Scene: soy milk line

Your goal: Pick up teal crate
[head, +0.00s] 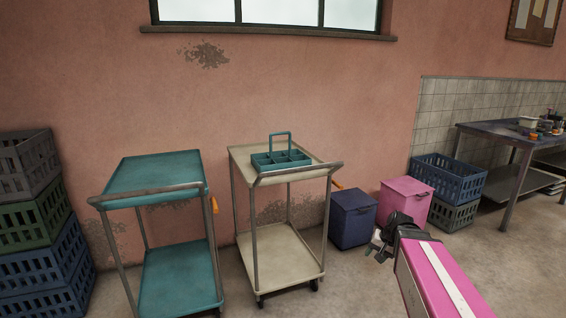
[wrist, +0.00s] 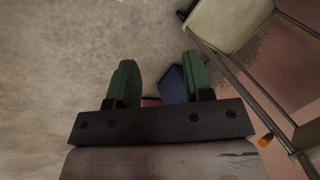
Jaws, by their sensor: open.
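The teal crate (head: 281,158) is a small open carrier with several compartments and an upright loop handle. It stands upright on the top shelf of the cream cart (head: 240,153) in the head view. My gripper (head: 380,240) is to the right of the cart and lower than its top, apart from the crate. In the wrist view my gripper (wrist: 160,85) shows two green fingers spread wide with nothing between them. The teal crate is not visible in the wrist view; part of the cream cart (wrist: 225,22) is at its upper right.
A teal cart (head: 152,175) stands left of the cream cart. A blue box (head: 352,222) and a pink box (head: 405,203) are on the floor near my gripper. Stacked crates (head: 40,225) stand at far left, more (head: 448,180) at right beside a cluttered table (head: 500,130).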

